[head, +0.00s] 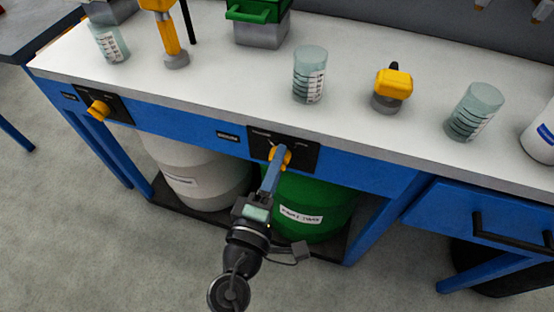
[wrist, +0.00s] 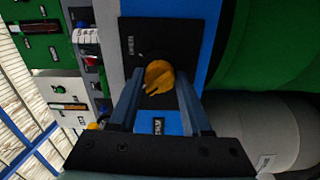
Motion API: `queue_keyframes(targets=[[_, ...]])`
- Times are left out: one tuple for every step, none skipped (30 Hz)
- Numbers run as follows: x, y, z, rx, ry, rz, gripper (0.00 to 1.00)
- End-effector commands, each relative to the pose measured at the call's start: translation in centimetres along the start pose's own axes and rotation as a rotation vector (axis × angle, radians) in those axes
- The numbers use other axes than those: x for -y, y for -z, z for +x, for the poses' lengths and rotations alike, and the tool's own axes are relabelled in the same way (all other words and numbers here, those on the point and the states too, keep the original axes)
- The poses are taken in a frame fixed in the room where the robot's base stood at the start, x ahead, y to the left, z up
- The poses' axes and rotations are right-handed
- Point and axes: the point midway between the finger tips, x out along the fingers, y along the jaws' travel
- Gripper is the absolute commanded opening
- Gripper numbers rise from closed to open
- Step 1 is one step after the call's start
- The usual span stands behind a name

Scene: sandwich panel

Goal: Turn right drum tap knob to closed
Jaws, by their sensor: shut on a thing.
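The right drum tap knob (head: 280,155) is yellow-orange and sits on a black panel (head: 305,158) on the blue bench front, above the green drum. In the wrist view, the knob (wrist: 158,76) lies between the fingertips, with its notched end towards the camera. My gripper (head: 274,165) reaches up from below and is shut on the knob; it also shows in the wrist view (wrist: 158,90), one blue-grey finger on each side. The panel's marks are too small to read, so I cannot tell the knob's setting. The fingers partly hide the knob in the head view.
The green drum (head: 312,208) stands below, right of a whitish drum (head: 200,170). A second yellow knob (head: 99,109) is on the left panel. Beakers, such as one (head: 309,76), stand on the white bench top (head: 220,85). A blue drawer (head: 440,212) is at right.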

Motion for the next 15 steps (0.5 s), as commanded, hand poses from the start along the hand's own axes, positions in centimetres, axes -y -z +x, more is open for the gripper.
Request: queue_keyframes(targets=[[0.00, 0.00, -0.04, 0.000, 0.002, -0.019, 0.00], [0.00, 0.00, -0.05, 0.000, 0.002, -0.029, 0.00], [0.00, -0.01, -0.04, 0.000, 0.002, -0.041, 0.00], [0.01, -0.01, -0.04, 0.000, 0.002, -0.050, 0.00], [0.01, -0.01, -0.04, 0.000, 0.002, -0.057, 0.00], [0.02, -0.01, -0.04, 0.000, 0.001, -0.064, 0.00], [0.03, -0.01, -0.04, 0.000, 0.001, -0.068, 0.00], [0.04, -0.01, -0.04, 0.000, 0.001, -0.072, 0.00], [0.05, -0.01, -0.04, 0.000, 0.001, -0.076, 0.00], [0.06, -0.01, -0.04, 0.000, 0.001, -0.079, 0.00], [0.07, -0.01, -0.04, 0.000, 0.001, -0.081, 0.00], [0.07, -0.01, -0.04, 0.000, 0.001, -0.083, 0.00], [0.08, -0.01, -0.04, 0.000, 0.001, -0.083, 0.00], [0.08, -0.01, -0.04, 0.000, 0.001, -0.084, 0.00], [0.09, -0.01, -0.04, 0.000, 0.001, -0.084, 0.00]])
